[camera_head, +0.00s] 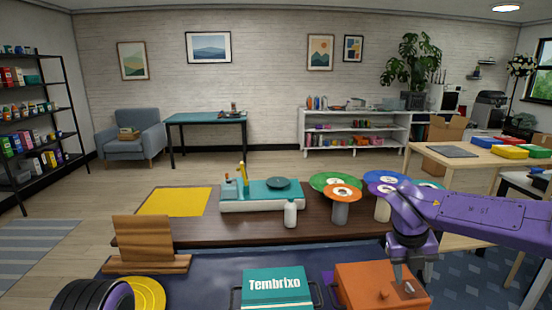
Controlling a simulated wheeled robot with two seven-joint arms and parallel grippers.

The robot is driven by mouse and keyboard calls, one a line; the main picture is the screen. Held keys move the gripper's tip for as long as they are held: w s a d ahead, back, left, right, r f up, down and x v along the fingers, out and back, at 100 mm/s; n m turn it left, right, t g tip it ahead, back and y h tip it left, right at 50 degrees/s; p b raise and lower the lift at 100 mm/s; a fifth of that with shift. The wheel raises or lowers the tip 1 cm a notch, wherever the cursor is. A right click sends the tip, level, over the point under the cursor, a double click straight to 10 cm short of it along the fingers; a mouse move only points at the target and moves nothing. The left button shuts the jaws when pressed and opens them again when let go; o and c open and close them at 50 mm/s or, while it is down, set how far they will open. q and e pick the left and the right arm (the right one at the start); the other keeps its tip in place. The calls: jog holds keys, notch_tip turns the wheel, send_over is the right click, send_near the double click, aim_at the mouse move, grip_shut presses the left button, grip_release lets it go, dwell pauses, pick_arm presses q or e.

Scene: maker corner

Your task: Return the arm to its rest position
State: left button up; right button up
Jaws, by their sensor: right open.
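My right arm (490,215) comes in from the right, purple, and bends down over the front right of the work table. My right gripper (408,286) points down at the top of an orange box (360,290) with a small knob. The gripper is open, with no object seen between its fingers. I cannot tell whether its fingertips touch the box. My left gripper is not in view.
A teal box marked Tembrixo (277,287) stands left of the orange box.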

jog(key=s+f+n+t+h, duration=0.2)
jog(key=f+n+t, duration=0.1)
jog(key=f+n, duration=0.7)
jog(key=s+f+n+t+h, duration=0.2)
jog(key=f+n+t, duration=0.2)
jog(key=f+n, duration=0.55)
jog(key=s+f+n+g+y, duration=0.1)
jog(key=s+f+n, duration=0.5)
jog(key=s, duration=0.8)
jog(key=s+f+n+g+y, duration=0.2)
jog(key=s+f+n, duration=0.4)
jog(key=s+f, duration=0.3)
jog(key=s+g, duration=0.1)
jog(key=s, duration=0.3)
jog(key=shift+s+a+y, duration=0.3)
jog(key=shift+s+a, duration=0.05)
